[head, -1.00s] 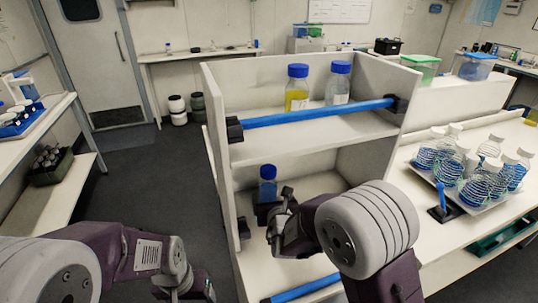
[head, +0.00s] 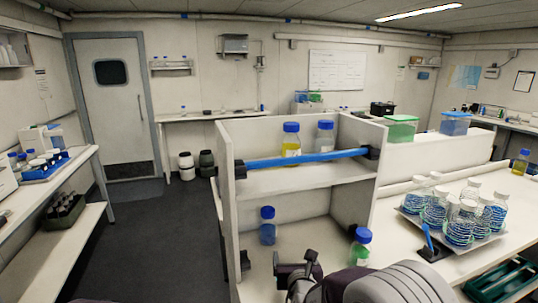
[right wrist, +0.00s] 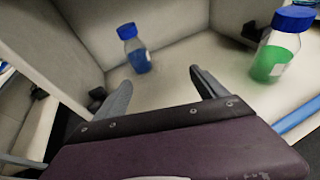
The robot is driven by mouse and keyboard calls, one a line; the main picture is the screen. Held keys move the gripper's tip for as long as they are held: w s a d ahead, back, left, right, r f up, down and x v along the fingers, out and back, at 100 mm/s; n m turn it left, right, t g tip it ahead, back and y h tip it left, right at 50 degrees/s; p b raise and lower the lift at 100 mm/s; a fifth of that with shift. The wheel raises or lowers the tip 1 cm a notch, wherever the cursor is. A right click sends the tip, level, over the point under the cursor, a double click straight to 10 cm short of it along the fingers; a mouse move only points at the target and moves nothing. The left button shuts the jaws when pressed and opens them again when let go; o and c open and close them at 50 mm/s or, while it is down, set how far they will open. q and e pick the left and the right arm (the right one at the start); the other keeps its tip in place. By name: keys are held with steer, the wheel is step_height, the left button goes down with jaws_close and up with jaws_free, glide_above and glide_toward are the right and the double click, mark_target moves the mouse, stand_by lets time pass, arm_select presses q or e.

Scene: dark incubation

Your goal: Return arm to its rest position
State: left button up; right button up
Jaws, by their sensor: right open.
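My right gripper (head: 297,272) is low in the head view, in front of the lower shelf bay. In the right wrist view its two fingers (right wrist: 150,88) are spread, with nothing between them. A blue-capped bottle with blue liquid (head: 267,228) stands upright in the lower bay, apart from the fingers; it also shows in the right wrist view (right wrist: 138,56). A blue-capped bottle with green liquid (head: 361,250) stands at the right of the lower bay and also shows right of the fingers in the right wrist view (right wrist: 276,58). My left gripper is out of view.
A blue bar (head: 305,159) runs across the upper shelf, before a yellow bottle (head: 291,148) and a pale bottle (head: 324,138). A tray of several flasks (head: 482,238) stands on the right bench. The floor (head: 160,235) left of the shelf is clear.

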steer(key=s+d+m+g+h, duration=0.15)
steer(key=d+m+h, duration=0.45)
steer(key=d, duration=0.6)
steer(key=s+d+f+m+g+h, duration=0.1)
steer(key=s+d+f+m+g, duration=0.15)
steer(key=s+d+m, duration=0.3)
steer(key=s+d+f+m+g+h, duration=0.1)
steer(key=s+d+m+g, duration=0.2)
steer(key=s+d+m, duration=0.25)
steer(key=s+a+f+m+g+y, duration=0.2)
steer(key=s+f+m+g, duration=0.25)
steer(key=s+m, duration=0.45)
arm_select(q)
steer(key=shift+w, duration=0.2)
arm_select(e)
steer(key=s+a+f+m+y, duration=0.2)
steer(key=a+m+y, duration=0.1)
steer(key=a+m, duration=0.2)
steer(key=s+a+f+m+g+y, duration=0.1)
steer(key=s+a+f+m+y, duration=0.1)
steer(key=a+m, duration=0.3)
steer(key=shift+s+a+y, duration=0.2)
steer(key=shift+s+y, duration=0.2)
steer(key=shift+s, duration=0.35)
